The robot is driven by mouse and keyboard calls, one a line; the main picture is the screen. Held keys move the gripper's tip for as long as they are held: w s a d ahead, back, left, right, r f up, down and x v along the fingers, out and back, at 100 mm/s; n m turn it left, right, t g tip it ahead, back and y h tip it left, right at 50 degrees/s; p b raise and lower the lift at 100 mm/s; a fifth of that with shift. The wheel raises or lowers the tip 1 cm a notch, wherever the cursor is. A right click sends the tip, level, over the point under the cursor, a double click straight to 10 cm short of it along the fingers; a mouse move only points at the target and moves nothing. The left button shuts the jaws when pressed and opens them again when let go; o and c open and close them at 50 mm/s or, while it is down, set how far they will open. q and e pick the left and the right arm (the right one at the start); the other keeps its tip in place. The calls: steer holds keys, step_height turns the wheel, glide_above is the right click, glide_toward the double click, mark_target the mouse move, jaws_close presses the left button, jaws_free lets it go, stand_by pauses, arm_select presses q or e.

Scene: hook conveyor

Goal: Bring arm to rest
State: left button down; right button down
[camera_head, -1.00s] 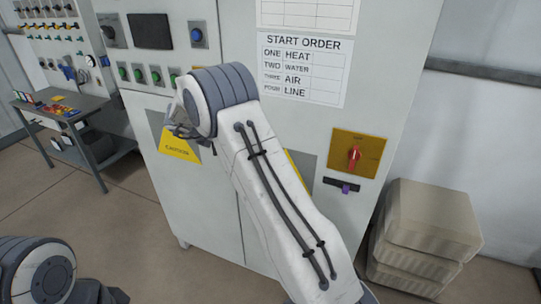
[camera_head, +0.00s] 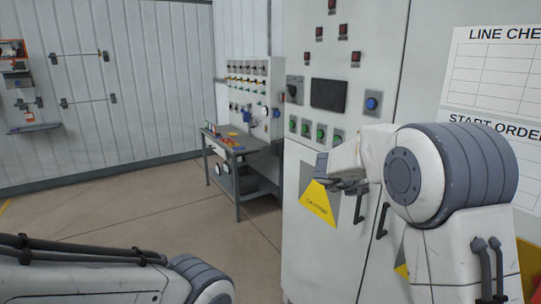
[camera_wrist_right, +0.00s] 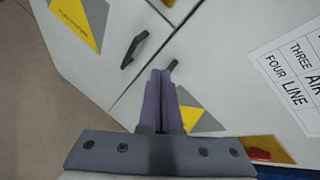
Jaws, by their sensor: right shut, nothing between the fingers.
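My right arm (camera_head: 450,180) rises from the lower right of the head view, bent at a large grey joint, with its forearm pointing left in front of the cabinet. My right gripper (camera_head: 343,184) is at its end, partly hidden by the wrist. In the right wrist view the two purple-grey fingers (camera_wrist_right: 160,80) are together and hold nothing, in front of the cabinet doors. My left arm (camera_head: 90,275) lies along the lower left of the head view, and its gripper is out of view.
A pale control cabinet (camera_head: 320,250) with door handles, buttons and a yellow caution label (camera_head: 318,202) stands behind my right gripper. A grey side table (camera_head: 240,150) with small items stands by a switch panel (camera_head: 262,95). The floor (camera_head: 130,205) at left is clear.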

steer(key=s+a+f+n+t+y, duration=0.1)
steer(key=s+a+f+n+y, duration=0.35)
steer(key=n, duration=0.85)
steer(key=s+a+f+n+y, duration=0.3)
steer(key=s+a+n, duration=0.2)
steer(key=n, duration=0.7)
steer(key=s+f+n+g, duration=0.3)
steer(key=s+f+n, duration=0.1)
steer(key=s+n, duration=0.4)
steer(key=s+f+n+g, duration=0.3)
steer(key=s+f+n, duration=0.25)
steer(key=s, duration=0.55)
steer(key=s+a+r+n+g+y+b, duration=0.1)
steer(key=s+a+r+n+g+b, duration=0.1)
steer(key=s+a+n, duration=0.6)
steer(key=s+a+g+b, duration=0.1)
steer(key=s+a, duration=0.4)
steer(key=s, duration=0.1)
steer(key=shift+s+a+r+y+b, duration=0.25)
steer(key=shift+s+r+y+b, duration=0.05)
steer(key=shift+s+y+b, duration=0.05)
